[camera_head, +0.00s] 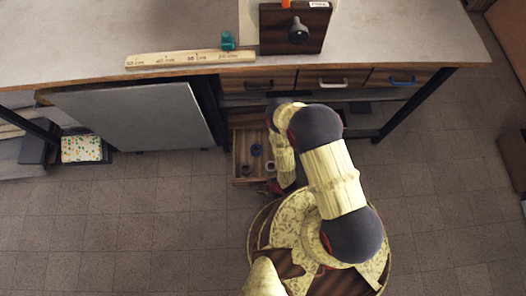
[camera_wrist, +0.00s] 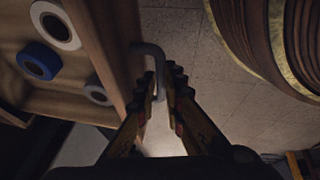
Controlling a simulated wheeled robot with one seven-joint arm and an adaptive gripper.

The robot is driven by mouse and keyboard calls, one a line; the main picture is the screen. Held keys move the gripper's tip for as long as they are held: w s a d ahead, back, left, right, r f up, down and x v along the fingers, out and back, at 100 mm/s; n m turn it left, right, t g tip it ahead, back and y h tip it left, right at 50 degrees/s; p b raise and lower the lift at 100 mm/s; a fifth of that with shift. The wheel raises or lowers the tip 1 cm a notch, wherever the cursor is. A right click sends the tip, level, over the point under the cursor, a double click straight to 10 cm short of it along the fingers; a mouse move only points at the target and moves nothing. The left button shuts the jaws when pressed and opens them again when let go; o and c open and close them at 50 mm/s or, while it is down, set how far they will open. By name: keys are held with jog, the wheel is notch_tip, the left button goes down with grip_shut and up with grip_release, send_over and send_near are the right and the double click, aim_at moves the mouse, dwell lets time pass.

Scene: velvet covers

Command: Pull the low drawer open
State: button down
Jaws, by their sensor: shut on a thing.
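The low wooden drawer (camera_head: 239,150) stands pulled out under the counter in the head view, its inside showing. Several rolls lie in it. In the wrist view its wooden front (camera_wrist: 104,42) runs down the left, with a grey bent handle (camera_wrist: 146,49) on its outer side. My gripper (camera_wrist: 161,88) is shut on the handle, its two dark fingers on either side of the bar. In the head view my arm covers the drawer's right side and most of the gripper.
A grey panel (camera_head: 135,118) stands left of the drawer. A ruler (camera_head: 190,59) and a dark wooden block (camera_head: 275,30) lie on the counter.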

jog(key=c, duration=2.2)
grip_release()
jog(key=shift+o, duration=0.2)
jog(key=v, duration=1.2)
